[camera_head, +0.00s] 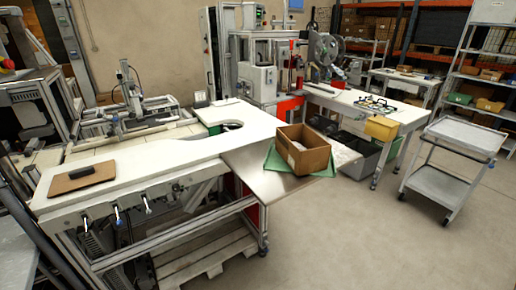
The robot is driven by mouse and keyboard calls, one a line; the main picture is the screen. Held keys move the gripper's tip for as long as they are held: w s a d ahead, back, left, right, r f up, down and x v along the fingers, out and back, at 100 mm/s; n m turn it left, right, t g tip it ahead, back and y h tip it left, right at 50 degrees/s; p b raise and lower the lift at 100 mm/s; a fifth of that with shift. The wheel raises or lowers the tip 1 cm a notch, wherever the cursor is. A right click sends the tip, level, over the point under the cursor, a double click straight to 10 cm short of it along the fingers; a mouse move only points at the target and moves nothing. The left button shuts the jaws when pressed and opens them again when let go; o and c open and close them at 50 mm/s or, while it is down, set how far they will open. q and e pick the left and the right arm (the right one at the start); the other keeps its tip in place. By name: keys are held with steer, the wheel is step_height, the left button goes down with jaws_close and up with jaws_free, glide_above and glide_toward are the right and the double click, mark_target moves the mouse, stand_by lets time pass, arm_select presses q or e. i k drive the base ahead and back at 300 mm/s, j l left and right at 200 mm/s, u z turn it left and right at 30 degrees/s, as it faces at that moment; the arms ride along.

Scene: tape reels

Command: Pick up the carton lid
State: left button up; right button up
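An open brown carton (316,158) stands on the metal end plate of the white workbench, with some pale contents showing inside. A flat brown panel with a black handle-like block on top, which looks like the carton lid (68,184), lies on the left end of the white bench top. It lies flat, well apart from the carton. Neither of my grippers shows in this view.
The white bench top (150,160) is clear between the panel and the carton. A green sheet (325,170) lies under the carton. A linear-axis machine (135,108) stands behind the bench. A grey cart (440,185) stands at the right, with open floor in front.

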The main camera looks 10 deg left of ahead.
mark_target(78, 178)
steer(key=u, duration=1.8)
